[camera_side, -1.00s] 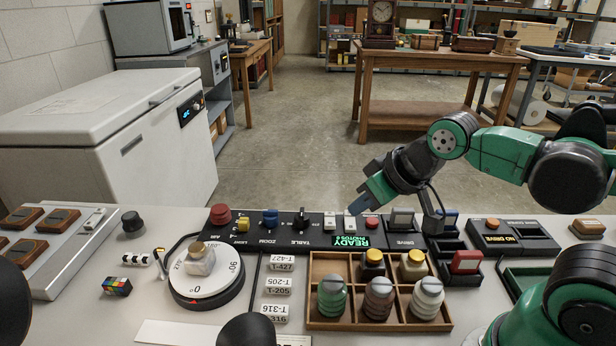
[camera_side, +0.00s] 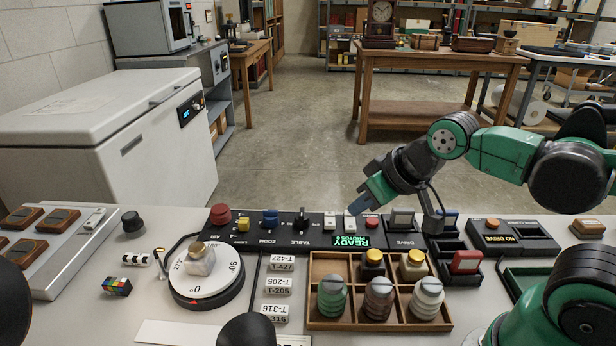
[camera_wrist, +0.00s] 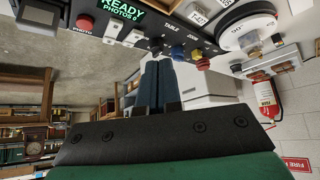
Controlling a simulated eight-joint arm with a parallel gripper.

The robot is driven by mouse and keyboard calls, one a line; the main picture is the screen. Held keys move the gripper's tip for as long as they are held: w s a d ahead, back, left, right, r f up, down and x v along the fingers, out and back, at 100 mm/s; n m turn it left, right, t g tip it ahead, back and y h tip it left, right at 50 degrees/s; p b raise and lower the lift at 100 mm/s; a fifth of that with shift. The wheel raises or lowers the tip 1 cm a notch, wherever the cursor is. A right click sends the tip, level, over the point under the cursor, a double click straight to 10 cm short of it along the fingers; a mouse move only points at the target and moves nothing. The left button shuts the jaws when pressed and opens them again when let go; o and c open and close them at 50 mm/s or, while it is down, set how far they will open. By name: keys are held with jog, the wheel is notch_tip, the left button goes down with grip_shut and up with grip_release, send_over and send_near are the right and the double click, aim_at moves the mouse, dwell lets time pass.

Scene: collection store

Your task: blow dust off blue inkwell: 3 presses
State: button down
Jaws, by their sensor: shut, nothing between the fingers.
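I cannot pick out a clearly blue inkwell. A pale glass bottle with a tan cap (camera_side: 199,262) stands upright on the white turntable (camera_side: 222,287). A wooden tray (camera_side: 312,322) holds several bottles: green (camera_side: 331,298), pinkish brown (camera_side: 378,300), whitish (camera_side: 427,299), a dark one with a yellow cap (camera_side: 372,265) and a pale one with a yellow cap (camera_side: 413,266). My gripper (camera_side: 360,207) is shut and empty above the console's back edge, near two white switches (camera_side: 350,225). In the wrist view its blue fingers (camera_wrist: 160,68) lie together, pointing toward the console.
The console (camera_side: 300,238) carries a red knob (camera_side: 221,214), a blue zoom knob (camera_side: 270,218) and a green display (camera_side: 352,241) reading READY, PHOTOS 0. Number tags (camera_side: 279,285) lie between turntable and tray. A black knob-like piece (camera_side: 132,222) and a small colour chart (camera_side: 118,286) lie left.

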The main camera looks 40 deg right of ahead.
dwell(0.6)
jog(key=w+a+r+m, duration=0.1)
jog(key=w+a+r, duration=0.15)
jog(key=w, duration=0.25)
jog(key=m+t+y, duration=0.1)
jog(key=m+y, duration=0.2)
jog(key=m, duration=0.1)
send_over(222, 210)
jog(key=shift+f, duration=0.35)
jog(key=shift+f, duration=4.4)
jog(key=shift+f, duration=0.4)
